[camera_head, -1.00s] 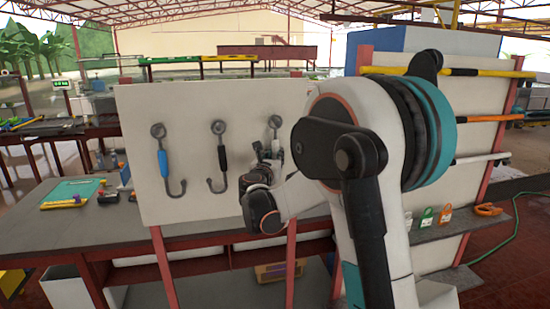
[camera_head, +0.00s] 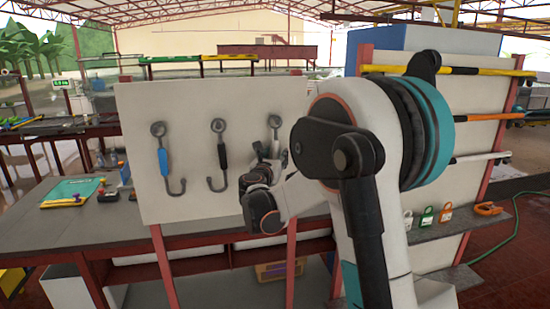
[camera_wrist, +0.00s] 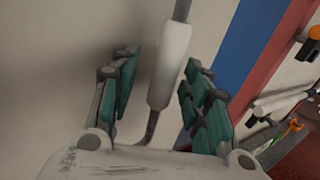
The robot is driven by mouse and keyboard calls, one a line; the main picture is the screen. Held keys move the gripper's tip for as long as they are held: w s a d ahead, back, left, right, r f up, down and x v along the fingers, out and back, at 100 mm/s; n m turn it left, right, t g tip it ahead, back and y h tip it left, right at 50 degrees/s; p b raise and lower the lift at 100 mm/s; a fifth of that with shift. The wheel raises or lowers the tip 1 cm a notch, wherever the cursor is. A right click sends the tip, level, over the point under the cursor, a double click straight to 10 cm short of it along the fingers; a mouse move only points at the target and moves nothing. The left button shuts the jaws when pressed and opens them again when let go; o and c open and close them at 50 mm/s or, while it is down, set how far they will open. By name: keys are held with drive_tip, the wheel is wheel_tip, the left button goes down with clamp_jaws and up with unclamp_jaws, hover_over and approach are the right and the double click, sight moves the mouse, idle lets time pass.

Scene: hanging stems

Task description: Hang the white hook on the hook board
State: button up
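The white hook (camera_wrist: 171,65) stands between my fingers in the wrist view, its white grip slightly tilted and its thin grey rod running up out of view. My gripper (camera_wrist: 163,92) is open around it, with gaps on both sides. In the head view the hook board (camera_head: 210,100) is a pale panel with three round holders in a row. A grey ring and rod (camera_head: 275,124) show at the right holder, above my gripper (camera_head: 271,156). The lower part of the white hook is hidden by my gripper and arm.
A hook with a blue grip (camera_head: 163,162) and one with a black grip (camera_head: 222,155) hang at the left and middle holders. A rack (camera_head: 440,160) with bars and padlocks stands at the right. A grey table (camera_head: 70,230) lies behind the board.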

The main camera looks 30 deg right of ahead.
drive_tip(key=shift+s+a, duration=0.1)
drive_tip(key=s+a+f+m+g+y, duration=0.2)
drive_tip(key=s+a+m, duration=0.4)
drive_tip(key=s, duration=0.8)
drive_tip(key=s+a+f+m+g+y, duration=0.2)
drive_tip(key=s+a+f+m+y, duration=0.2)
drive_tip(key=s+a+m, duration=0.3)
drive_tip(key=s+a+f+m+g+y, duration=0.2)
drive_tip(key=s+a+f+m+y, duration=0.2)
drive_tip(key=s+m, duration=1.1)
drive_tip(key=s+a+y, duration=0.1)
drive_tip(key=s+a, duration=0.2)
drive_tip(key=s, duration=0.3)
drive_tip(key=shift+s+g, duration=0.3)
drive_tip(key=shift+s, duration=0.05)
